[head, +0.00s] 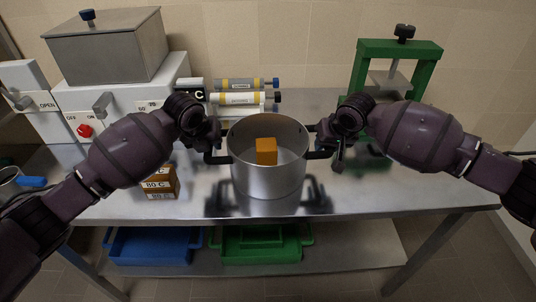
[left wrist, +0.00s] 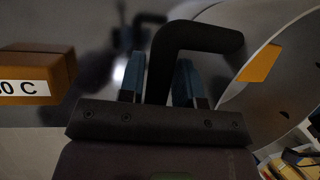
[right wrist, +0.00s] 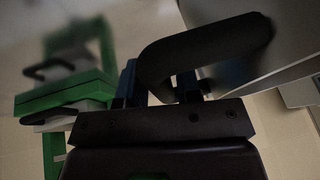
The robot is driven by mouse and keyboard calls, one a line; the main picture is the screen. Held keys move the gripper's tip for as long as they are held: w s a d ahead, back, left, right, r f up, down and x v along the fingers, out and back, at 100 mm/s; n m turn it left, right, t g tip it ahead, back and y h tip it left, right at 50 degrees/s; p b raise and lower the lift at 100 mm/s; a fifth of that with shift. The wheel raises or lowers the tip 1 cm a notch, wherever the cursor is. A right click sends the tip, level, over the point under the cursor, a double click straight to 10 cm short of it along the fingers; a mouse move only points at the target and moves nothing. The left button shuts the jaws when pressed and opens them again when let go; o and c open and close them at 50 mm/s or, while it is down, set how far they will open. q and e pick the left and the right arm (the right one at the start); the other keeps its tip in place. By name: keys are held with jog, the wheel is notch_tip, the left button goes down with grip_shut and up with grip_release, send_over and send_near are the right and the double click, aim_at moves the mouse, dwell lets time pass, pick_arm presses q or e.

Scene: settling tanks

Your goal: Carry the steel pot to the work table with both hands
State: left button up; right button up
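The steel pot (head: 268,182) is upright over the steel table (head: 400,200), with an orange block (head: 266,150) inside. A dark shadow lies around and below its base; I cannot tell whether the base touches the table. My left gripper (head: 212,146) is at the pot's left black handle (left wrist: 190,38), with its blue-tipped fingers closed on either side of it. My right gripper (head: 325,148) is likewise shut on the right handle (right wrist: 200,45). The inner faces of the fingers are partly hidden by the handles.
A brown box labelled 80 C (head: 161,184) stands left of the pot. A white unit with a steel tank (head: 108,50) is back left, labelled cylinders (head: 240,98) behind, a green press (head: 432,70) back right. Blue (head: 150,246) and green trays (head: 262,246) lie on the lower shelf.

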pick_arm(q)
grip_shut()
pick_arm(e)
grip_shut()
pick_arm(q)
jog(key=shift+w+r, duration=0.1)
jog(key=shift+r, duration=0.1)
pick_arm(e)
jog(key=shift+w+r, duration=0.1)
jog(key=shift+r, duration=0.05)
